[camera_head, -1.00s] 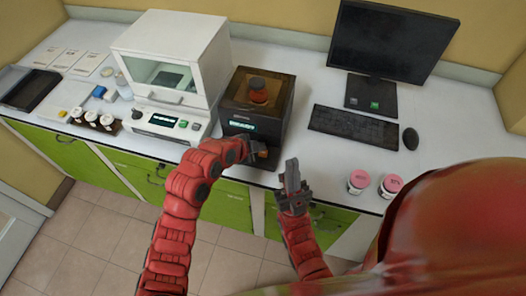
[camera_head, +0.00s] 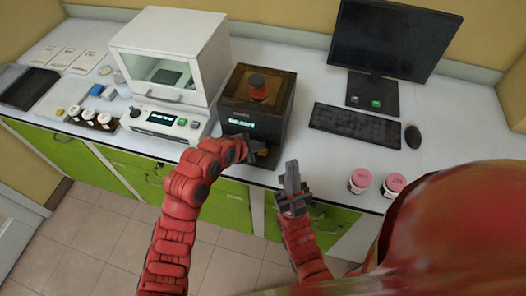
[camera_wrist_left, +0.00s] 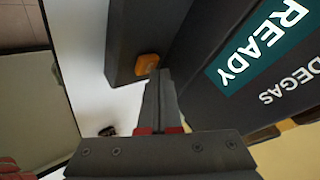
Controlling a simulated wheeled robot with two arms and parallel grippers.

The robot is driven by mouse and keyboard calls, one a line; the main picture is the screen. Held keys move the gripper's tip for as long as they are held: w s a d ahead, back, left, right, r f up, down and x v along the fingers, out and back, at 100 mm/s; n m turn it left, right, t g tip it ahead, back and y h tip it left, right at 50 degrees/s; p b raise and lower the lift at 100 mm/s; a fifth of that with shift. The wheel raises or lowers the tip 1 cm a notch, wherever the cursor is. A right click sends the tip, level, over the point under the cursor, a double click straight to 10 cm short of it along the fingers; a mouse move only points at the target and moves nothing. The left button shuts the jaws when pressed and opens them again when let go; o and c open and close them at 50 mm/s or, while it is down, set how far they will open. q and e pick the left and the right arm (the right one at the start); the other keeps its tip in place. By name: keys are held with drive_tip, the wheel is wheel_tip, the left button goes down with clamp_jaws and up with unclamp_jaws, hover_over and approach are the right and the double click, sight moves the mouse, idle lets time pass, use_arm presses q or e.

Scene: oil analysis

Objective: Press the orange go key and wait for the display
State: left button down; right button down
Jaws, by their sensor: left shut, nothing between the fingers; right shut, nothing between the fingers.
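The dark degas unit (camera_head: 275,122) stands on the bench with a jar (camera_head: 258,88) of red-brown contents under its lid. Its lit display (camera_head: 241,122) is too small to read surely in the head view; in the left wrist view the display (camera_wrist_left: 256,52) reads READY. The orange key (camera_wrist_left: 147,66) sits on a dark block at the unit's front. My left gripper (camera_head: 256,146) is shut and empty, its fingertips (camera_wrist_left: 162,77) right beside the key; I cannot tell whether they touch it. My right gripper (camera_head: 291,172) is shut and empty, off the bench's front edge.
A white cabinet instrument (camera_head: 170,60) stands left of the unit. A keyboard (camera_head: 355,124), monitor (camera_head: 392,38) and mouse (camera_head: 412,137) lie to the right. Two pink-lidded jars (camera_head: 360,180) stand near the right front edge. Small white-capped vials (camera_head: 88,115) stand at left.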

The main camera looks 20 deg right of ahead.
sight(259, 153)
use_arm(q)
drive_tip(key=shift+f+b, duration=0.5)
drive_tip(key=shift+b, duration=0.3)
idle(0.9)
drive_tip(key=shift+r, duration=1)
drive_tip(key=shift+r, duration=2.5)
drive_tip(key=shift+a+f, duration=0.1)
